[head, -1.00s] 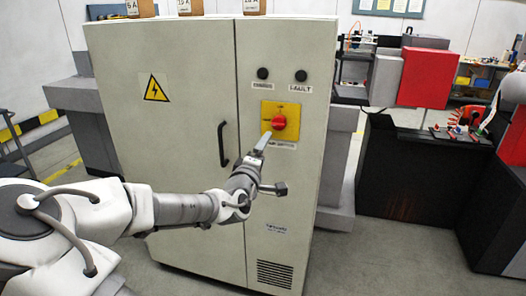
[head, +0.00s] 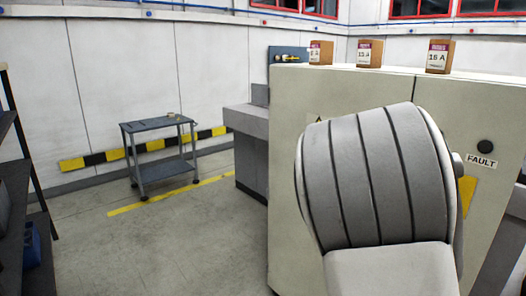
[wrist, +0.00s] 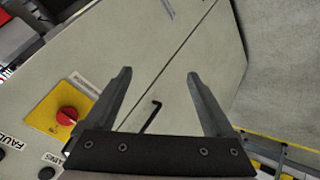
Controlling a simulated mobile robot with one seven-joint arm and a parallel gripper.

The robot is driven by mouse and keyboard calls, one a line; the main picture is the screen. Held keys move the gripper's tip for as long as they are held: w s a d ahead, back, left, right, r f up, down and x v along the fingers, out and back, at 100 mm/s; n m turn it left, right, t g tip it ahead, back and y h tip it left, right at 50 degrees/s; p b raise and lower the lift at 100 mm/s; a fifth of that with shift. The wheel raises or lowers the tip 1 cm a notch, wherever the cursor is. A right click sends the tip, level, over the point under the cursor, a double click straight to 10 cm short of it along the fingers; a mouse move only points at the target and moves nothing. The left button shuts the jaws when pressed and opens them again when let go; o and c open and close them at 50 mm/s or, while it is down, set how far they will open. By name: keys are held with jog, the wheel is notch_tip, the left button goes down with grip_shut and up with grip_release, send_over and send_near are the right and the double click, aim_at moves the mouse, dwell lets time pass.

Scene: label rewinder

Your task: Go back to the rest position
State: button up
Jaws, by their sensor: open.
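My gripper (wrist: 157,85) is open and empty in the wrist view, its two grey fingers spread apart in front of the cabinet. The electrical cabinet (head: 290,190) stands at the right of the head view, and its front (wrist: 185,30) fills much of the wrist view. The red rotary switch (wrist: 67,116) on its yellow plate (wrist: 50,100) lies to the left of my fingers, apart from them. The black door handle (wrist: 153,114) shows between the fingers. In the head view my own arm covers much of the cabinet front and the gripper is out of sight.
Fuse boxes (head: 370,53) stand on the cabinet top. A small wheeled trolley (head: 160,125) stands by the far wall. A dark shelf (head: 15,190) is at the left edge. The grey floor (head: 170,245) between shelf and cabinet is clear.

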jog(key=s+a+r+m+y+p, duration=0.1)
jog(key=s+a+r+y, duration=0.25)
jog(key=a, duration=0.35)
jog(key=s+a+r+y, duration=0.3)
jog(key=a+r, duration=0.1)
jog(key=a, duration=0.3)
jog(key=s+a+r+g+p, duration=0.1)
jog(key=s+a+r, duration=0.3)
jog(key=s+r, duration=0.6)
jog(key=shift+s+a+r, duration=0.15)
jog(key=shift+s, duration=1.8)
